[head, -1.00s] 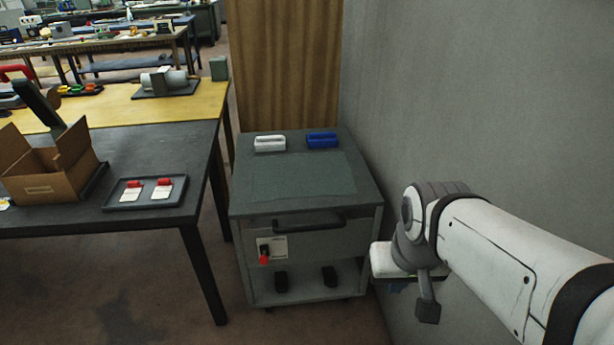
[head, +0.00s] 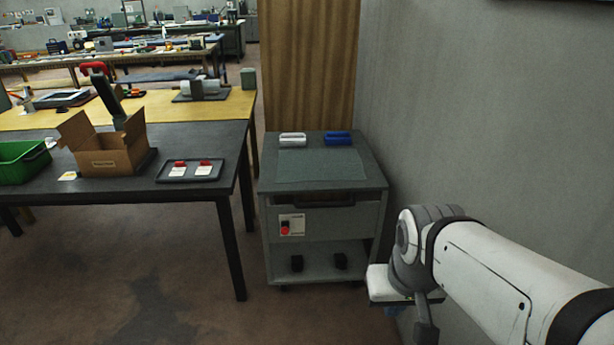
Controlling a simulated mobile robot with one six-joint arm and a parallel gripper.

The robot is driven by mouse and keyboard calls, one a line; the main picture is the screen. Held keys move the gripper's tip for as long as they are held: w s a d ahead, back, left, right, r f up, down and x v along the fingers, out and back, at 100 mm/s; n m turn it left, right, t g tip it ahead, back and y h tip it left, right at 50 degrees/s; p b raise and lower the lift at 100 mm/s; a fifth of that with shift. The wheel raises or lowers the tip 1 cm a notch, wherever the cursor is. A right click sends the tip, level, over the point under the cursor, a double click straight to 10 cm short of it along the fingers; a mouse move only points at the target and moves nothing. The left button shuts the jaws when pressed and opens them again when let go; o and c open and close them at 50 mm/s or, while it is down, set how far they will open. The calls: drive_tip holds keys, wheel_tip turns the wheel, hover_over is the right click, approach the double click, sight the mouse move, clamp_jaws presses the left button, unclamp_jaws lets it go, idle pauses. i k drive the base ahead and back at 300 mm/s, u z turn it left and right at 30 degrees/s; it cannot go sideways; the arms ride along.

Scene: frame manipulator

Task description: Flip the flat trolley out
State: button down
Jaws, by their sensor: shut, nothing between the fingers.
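A grey wheeled cabinet trolley (head: 325,224) stands near the middle of the head view, beside the wall. It has a flat top with a paler inset panel, a dark handle (head: 312,201) under the front edge, a small plate with a red knob (head: 285,228), and an open lower shelf. I cannot tell whether this is the flat trolley; no other trolley shows clearly. My gripper (head: 425,322) is at the lower right, at the end of my white arm, right of the cabinet and apart from it. It appears shut and empty; its fingertips are hard to make out.
A dark table (head: 130,192) at left holds an open cardboard box (head: 103,158), a tray (head: 190,178) and a green bin (head: 22,163). A grey wall (head: 480,110) bounds the right. Floor is clear in front.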

sight(317, 232)
drive_tip(key=i, duration=1)
drive_tip(key=u, duration=0.1)
